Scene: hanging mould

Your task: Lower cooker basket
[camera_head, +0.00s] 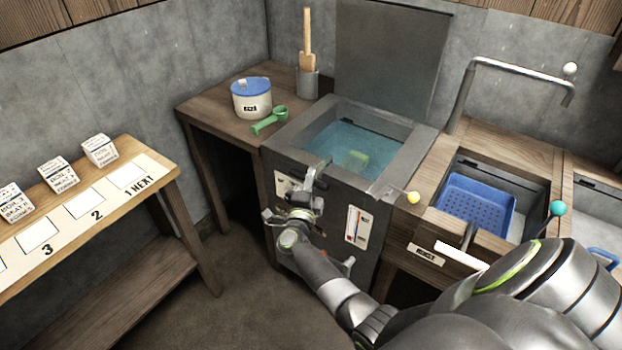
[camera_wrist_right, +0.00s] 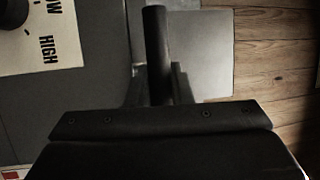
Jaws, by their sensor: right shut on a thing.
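The grey cooker (camera_head: 278,136) is open on top and filled with blue-green water (camera_head: 345,137). A blurred green shape (camera_head: 356,158) shows under the water; I cannot make out the basket's outline. My right gripper (camera_head: 316,178) is at the cooker's front left, by its top edge. It is shut on a dark bar-like handle, largely hidden in the head view. In the right wrist view a dark round bar (camera_wrist_right: 157,45) stands upright in front of the gripper. A lever with a yellow ball (camera_head: 412,198) sticks out at the cooker's front right. My left gripper is out of view.
A blue basket (camera_head: 478,207) sits in the right-hand basin under a tap (camera_head: 466,92). A card shelf (camera_head: 150,160) stands at left. The floor between is clear.

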